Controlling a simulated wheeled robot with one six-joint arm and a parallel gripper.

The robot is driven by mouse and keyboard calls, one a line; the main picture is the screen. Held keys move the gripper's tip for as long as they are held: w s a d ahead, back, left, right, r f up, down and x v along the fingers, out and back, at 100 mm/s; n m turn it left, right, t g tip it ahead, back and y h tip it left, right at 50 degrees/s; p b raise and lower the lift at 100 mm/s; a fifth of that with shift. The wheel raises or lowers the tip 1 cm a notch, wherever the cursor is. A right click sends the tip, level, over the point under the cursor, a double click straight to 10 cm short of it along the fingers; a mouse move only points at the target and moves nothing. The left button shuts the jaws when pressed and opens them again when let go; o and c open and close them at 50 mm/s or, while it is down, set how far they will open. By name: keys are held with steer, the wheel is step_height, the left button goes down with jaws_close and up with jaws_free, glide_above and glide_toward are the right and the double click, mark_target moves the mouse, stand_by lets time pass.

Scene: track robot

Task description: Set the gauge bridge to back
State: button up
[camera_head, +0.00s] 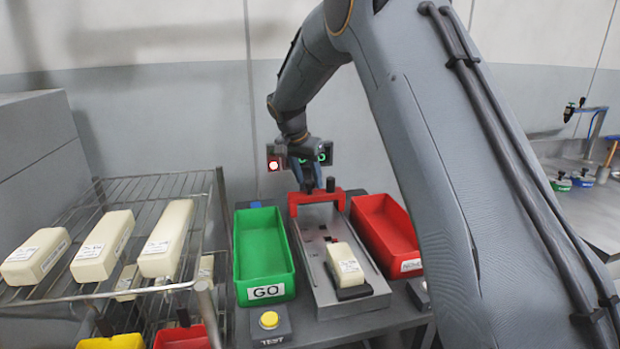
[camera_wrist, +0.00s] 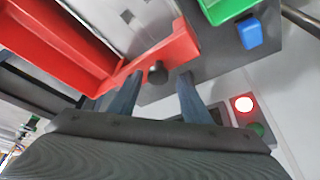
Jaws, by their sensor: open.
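The gauge bridge (camera_head: 316,198) is a red arch across the grey gauge track (camera_head: 318,262), at the track's far end. A black knob (camera_wrist: 157,72) stands up from the bridge, which also shows in the wrist view (camera_wrist: 182,46). My gripper (camera_head: 318,186) is over the bridge in the head view. In the wrist view my gripper (camera_wrist: 160,84) is open, its two grey fingers spread to either side of the knob. Whether either finger touches the knob I cannot tell. A cream block (camera_head: 345,260) with a label rests on a dark carrier at the track's near end.
A green GO bin (camera_head: 262,250) stands left of the track and a red bin (camera_head: 386,230) right of it. A yellow TEST button (camera_head: 269,320) is in front. A wire rack (camera_head: 140,187) at left holds cream blocks. A red lamp (camera_wrist: 244,104) is lit behind the bridge.

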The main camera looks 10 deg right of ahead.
steer(key=b+v, duration=0.1)
steer(key=v, duration=0.7)
steer(key=shift+b, duration=0.3)
